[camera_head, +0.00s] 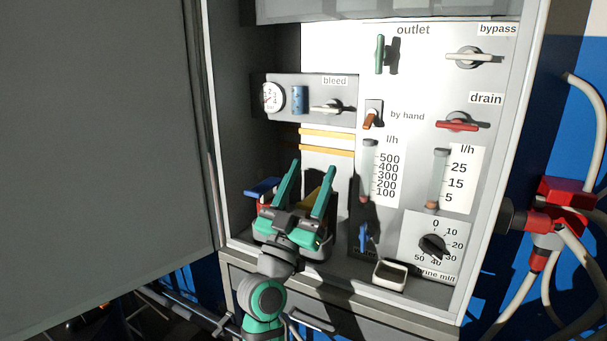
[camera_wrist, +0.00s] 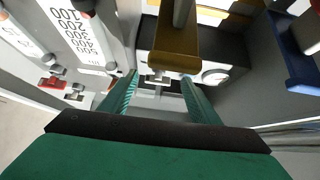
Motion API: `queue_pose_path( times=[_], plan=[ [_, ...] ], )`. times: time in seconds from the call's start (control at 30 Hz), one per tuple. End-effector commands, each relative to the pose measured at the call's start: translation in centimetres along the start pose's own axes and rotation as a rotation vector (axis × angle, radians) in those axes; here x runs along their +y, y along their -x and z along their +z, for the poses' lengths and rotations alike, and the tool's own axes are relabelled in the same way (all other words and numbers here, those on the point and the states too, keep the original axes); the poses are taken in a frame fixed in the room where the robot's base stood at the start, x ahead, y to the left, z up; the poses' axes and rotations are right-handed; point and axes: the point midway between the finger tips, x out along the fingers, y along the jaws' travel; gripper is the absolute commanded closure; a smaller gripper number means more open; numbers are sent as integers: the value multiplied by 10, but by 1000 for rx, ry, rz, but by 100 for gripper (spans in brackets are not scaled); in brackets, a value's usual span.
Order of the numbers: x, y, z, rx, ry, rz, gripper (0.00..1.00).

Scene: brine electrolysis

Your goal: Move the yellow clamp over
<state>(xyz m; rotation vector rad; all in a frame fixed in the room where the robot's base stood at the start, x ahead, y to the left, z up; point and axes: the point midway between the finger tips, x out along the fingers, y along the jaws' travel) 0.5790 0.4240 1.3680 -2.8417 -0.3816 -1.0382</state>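The yellow clamp (camera_head: 315,199) shows in the head view between and behind the fingers of my gripper (camera_head: 312,165), low in the cabinet. My gripper partly covers it. In the wrist view the yellow clamp (camera_wrist: 176,45) is large, with a grey bar on it, just beyond the fingertips and toward the right finger. My gripper (camera_wrist: 160,76) is open in the wrist view, its green fingers well apart with no object held between them. I cannot tell whether the right finger touches the clamp.
A blue clamp-like piece (camera_head: 264,187) is just left of my gripper. The bleed panel (camera_head: 347,86) and two orange bars (camera_head: 327,133) are above. A blue-handled valve (camera_head: 364,236) and a small pale tray (camera_head: 389,275) are to the right. The cabinet's left wall is close.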

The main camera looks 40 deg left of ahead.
Motion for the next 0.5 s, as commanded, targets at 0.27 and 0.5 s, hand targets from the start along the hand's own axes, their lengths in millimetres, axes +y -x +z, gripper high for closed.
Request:
queue_pose_path(
  times=[0.27,0.5],
  plan=[
    [-10,5,-1,-3,-8,-11,44],
    [-9,36,0,-5,-6,-12,44]
  ],
)
